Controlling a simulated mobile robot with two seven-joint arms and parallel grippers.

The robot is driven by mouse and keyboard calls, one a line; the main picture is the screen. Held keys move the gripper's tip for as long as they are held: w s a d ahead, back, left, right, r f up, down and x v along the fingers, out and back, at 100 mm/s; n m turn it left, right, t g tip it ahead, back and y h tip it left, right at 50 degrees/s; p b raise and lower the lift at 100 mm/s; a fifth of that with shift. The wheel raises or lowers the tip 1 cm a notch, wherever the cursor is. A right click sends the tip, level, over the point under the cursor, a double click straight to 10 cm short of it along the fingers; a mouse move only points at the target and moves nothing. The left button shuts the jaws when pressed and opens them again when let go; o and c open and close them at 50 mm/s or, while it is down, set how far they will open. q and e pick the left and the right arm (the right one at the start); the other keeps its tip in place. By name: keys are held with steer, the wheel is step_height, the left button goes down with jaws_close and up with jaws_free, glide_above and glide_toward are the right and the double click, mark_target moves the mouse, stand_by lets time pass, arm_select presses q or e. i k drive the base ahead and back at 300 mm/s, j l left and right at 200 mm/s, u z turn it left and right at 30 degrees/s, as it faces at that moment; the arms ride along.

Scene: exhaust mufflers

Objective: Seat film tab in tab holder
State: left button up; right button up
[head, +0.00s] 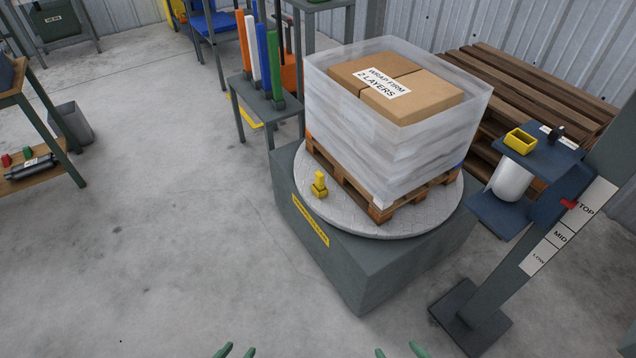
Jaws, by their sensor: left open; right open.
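A yellow holder-like block (319,186) stands upright on the grey turntable disc (352,219), beside the pallet's near left corner. I take it for the tab holder. A white film roll (512,179) sits in the blue-grey carriage on the mast at the right. I cannot make out a separate film tab; no loose end of film is clear in this view. My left gripper (236,351) and my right gripper (400,351) show only their green fingertips at the bottom edge. Both are open and empty, well apart from the turntable.
A film-wrapped pallet load (400,105) of cartons stands on the turntable. The mast (540,247) with TOP, MID and LOW marks stands right. A yellow tray (520,140) tops the carriage. A workbench (18,80) is at far left. Floor (170,240) at left is clear.

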mark_target(504, 208)
steer(key=z, duration=1.3)
steer(key=u, duration=1.3)
steer(key=i+j+z, duration=0.2)
steer(key=i+j, duration=0.3)
steer(key=i+j+z, duration=0.25)
steer(key=i+j, duration=0.25)
steer(key=i+j+z, duration=0.2)
steer(key=i+j, duration=0.25)
steer(key=j, duration=0.25)
steer(key=i+j+z, duration=0.1)
steer(key=i+j, duration=0.2)
steer(key=i, duration=0.2)
